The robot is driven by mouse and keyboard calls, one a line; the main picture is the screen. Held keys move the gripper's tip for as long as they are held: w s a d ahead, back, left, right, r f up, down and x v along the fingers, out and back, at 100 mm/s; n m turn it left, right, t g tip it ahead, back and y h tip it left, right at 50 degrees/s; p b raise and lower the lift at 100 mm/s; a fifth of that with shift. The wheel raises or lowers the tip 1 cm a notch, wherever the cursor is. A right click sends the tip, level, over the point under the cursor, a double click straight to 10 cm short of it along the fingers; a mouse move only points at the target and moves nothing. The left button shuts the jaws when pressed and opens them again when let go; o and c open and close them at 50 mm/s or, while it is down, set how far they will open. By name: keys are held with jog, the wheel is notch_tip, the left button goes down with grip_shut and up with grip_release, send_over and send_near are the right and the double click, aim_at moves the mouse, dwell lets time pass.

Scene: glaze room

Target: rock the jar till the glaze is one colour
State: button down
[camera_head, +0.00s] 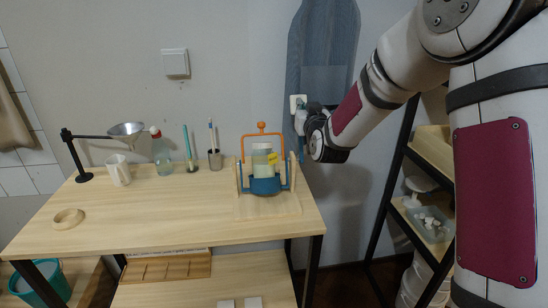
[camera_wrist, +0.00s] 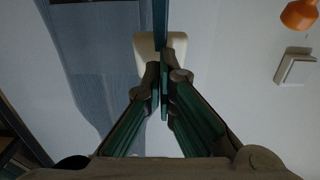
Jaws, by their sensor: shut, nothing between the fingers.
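The glaze jar (camera_head: 262,155) stands upright in a rocking cradle on the right part of the table. It looks clear, with a pale layer and a yellowish patch at its right side; the glaze is too small to judge for evenness. The cradle has a blue holder (camera_head: 265,187), wooden side posts and an orange handle frame with a knob (camera_head: 262,127). My gripper (camera_head: 303,120) is above and to the right of the cradle, near the wall, apart from it. In the wrist view my fingers (camera_wrist: 162,82) are together and empty; an orange knob (camera_wrist: 299,15) shows at the upper right.
A funnel on a stand (camera_head: 126,130), a mug (camera_head: 118,170), a bottle (camera_head: 161,155), a brush cup (camera_head: 215,160) and a wooden ring (camera_head: 68,218) are left of the cradle. The table's front middle is clear. Shelves stand at right.

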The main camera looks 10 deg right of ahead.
jog(key=s+p, duration=0.2)
jog(key=s, duration=0.4)
jog(key=shift+s+r, duration=0.4)
jog(key=shift+r, duration=0.05)
jog(key=shift+w+f+b, duration=0.15)
jog(key=shift+w+b, duration=1.15)
jog(key=shift+w, duration=0.95)
